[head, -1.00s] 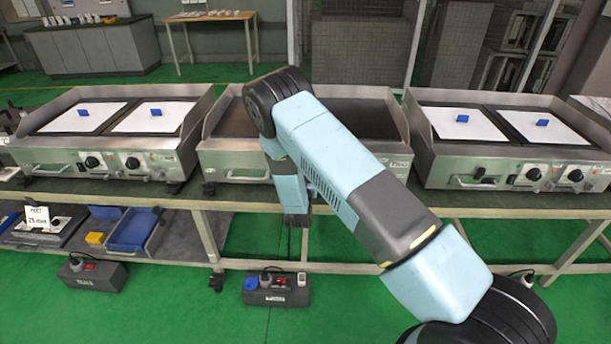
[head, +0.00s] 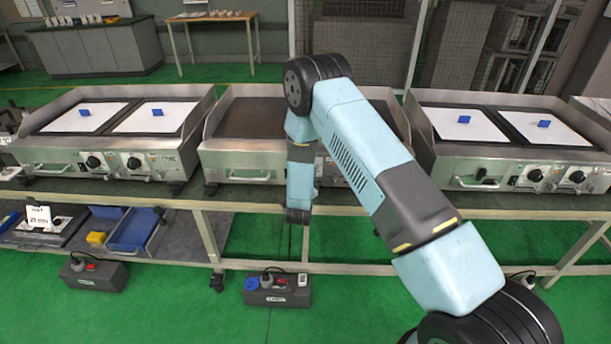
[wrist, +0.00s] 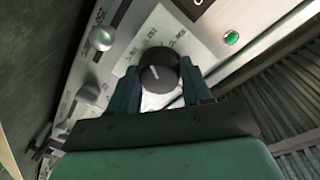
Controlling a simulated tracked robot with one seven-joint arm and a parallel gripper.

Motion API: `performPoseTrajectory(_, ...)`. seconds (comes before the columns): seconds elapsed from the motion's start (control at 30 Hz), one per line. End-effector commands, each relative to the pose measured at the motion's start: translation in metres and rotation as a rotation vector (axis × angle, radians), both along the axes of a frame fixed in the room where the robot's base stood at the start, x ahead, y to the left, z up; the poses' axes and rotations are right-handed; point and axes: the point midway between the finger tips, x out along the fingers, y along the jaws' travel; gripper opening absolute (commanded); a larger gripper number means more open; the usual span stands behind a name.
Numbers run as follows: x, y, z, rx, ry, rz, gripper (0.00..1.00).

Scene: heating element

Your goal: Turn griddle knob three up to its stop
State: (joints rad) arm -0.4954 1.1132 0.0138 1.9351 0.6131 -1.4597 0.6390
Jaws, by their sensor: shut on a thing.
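The round black knob (wrist: 160,70) with a white pointer line is between the two fingers of my gripper (wrist: 160,86) in the wrist view. My gripper is shut on it, one finger at each side. The knob sits on a pale dial plate (wrist: 178,36) with printed marks, partly hidden by the knob and fingers. In the head view my arm hangs over the front of the middle griddle (head: 250,117) and hides its right controls. The gripper itself cannot be made out there.
The wrist view shows a green light (wrist: 232,38) and two grey controls, one upper (wrist: 103,40) and one lower (wrist: 90,92), on the panel. A left griddle (head: 125,163) and a right griddle (head: 470,165) flank the middle one. A bench rail (head: 250,207) runs below.

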Motion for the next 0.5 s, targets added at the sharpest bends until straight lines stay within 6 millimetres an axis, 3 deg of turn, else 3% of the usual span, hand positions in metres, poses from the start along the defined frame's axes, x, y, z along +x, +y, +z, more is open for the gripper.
performPoseTrajectory(0.5,-0.0004,-0.0028,-0.0022,0.065,0.003,-0.003,0.18)
